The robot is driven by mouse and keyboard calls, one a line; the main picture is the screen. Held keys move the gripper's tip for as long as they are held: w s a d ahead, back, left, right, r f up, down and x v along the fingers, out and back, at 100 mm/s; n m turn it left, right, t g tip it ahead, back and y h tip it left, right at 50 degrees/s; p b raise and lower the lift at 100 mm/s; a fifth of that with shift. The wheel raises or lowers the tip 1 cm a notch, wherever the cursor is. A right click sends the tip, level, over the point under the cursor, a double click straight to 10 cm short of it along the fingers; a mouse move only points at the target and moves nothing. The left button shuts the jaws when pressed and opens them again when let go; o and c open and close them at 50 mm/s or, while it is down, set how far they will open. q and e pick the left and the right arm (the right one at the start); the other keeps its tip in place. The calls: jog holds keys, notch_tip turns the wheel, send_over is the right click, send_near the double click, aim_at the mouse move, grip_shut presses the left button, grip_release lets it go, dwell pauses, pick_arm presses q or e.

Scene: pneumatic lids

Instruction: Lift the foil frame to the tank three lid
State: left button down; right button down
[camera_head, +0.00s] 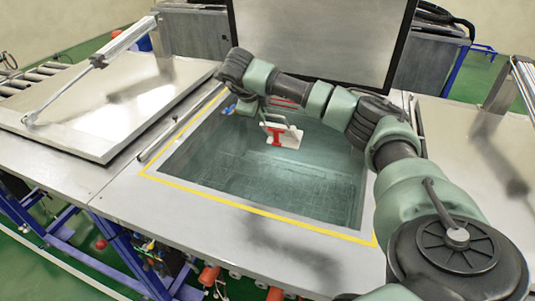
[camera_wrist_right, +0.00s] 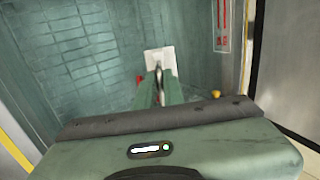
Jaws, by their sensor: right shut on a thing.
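The foil frame (camera_head: 291,137), a small white piece with a red part on its face, hangs from my right gripper (camera_head: 264,108) over the open tank. In the right wrist view my right gripper (camera_wrist_right: 157,82) has its fingers shut on the white piece (camera_wrist_right: 160,55), which shows beyond the fingertips. The open tank (camera_head: 270,190) has a yellow-edged rim and a tiled-looking floor. Its raised lid (camera_head: 320,35) stands upright behind it. Which lid is tank three's cannot be told. My left gripper is out of view.
A closed metal lid (camera_head: 110,100) with a strut lies to the left, and another metal lid (camera_head: 490,150) lies to the right. A red-marked panel (camera_wrist_right: 222,25) is on the tank wall. The tank's interior below the gripper looks clear.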

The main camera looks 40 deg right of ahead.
notch_tip(320, 180, up, 6)
jog(key=p, duration=0.3)
jog(key=shift+f, duration=0.15)
